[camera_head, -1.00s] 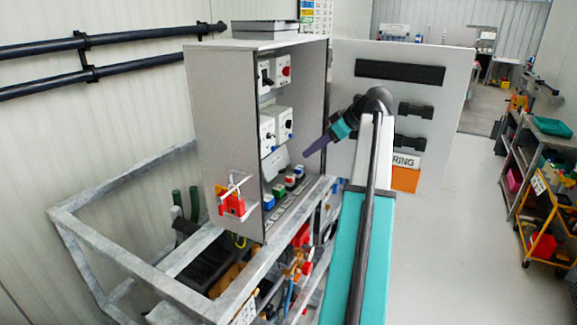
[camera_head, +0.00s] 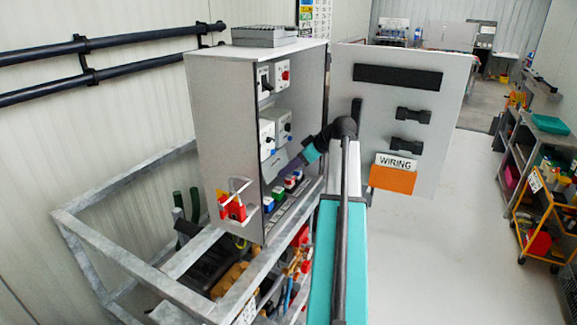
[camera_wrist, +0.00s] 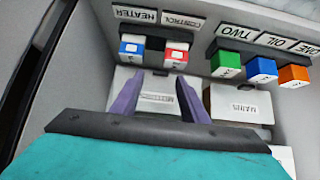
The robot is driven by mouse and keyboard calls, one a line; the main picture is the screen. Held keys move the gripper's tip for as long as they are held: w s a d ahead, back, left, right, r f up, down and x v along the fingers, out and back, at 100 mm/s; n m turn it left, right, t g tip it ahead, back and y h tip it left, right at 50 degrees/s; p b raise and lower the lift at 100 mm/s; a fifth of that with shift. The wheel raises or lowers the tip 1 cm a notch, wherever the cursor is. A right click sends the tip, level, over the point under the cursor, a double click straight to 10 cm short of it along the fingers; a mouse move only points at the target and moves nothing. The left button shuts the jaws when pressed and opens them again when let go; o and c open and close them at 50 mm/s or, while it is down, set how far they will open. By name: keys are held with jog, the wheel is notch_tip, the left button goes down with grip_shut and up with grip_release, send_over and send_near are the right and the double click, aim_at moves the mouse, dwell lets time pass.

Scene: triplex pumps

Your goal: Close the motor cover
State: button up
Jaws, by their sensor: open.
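A grey switch cabinet (camera_head: 222,140) stands open, with several switches on its inner panel. In the wrist view, a pale cover (camera_wrist: 158,88) with a small label lies between and behind my two purple fingers; the label is too blurred to read surely. A similar pale part labelled MAINS (camera_wrist: 240,104) is to its right. My gripper (camera_wrist: 172,73) is open, with nothing visibly held between its fingers. In the head view, my gripper (camera_head: 277,178) reaches into the cabinet below the lower switch boxes. Contact with the cover cannot be told.
Red and blue switches (camera_wrist: 132,47) sit under the HEATER and CONTROL labels. Green, blue and orange switches (camera_wrist: 261,68) are at the upper right. The cabinet door (camera_head: 430,85) stands open at right. A metal frame (camera_head: 120,170) surrounds the base.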

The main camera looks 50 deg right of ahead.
jog(key=shift+x, duration=0.85)
jog(key=shift+c, duration=0.5)
grip_shut()
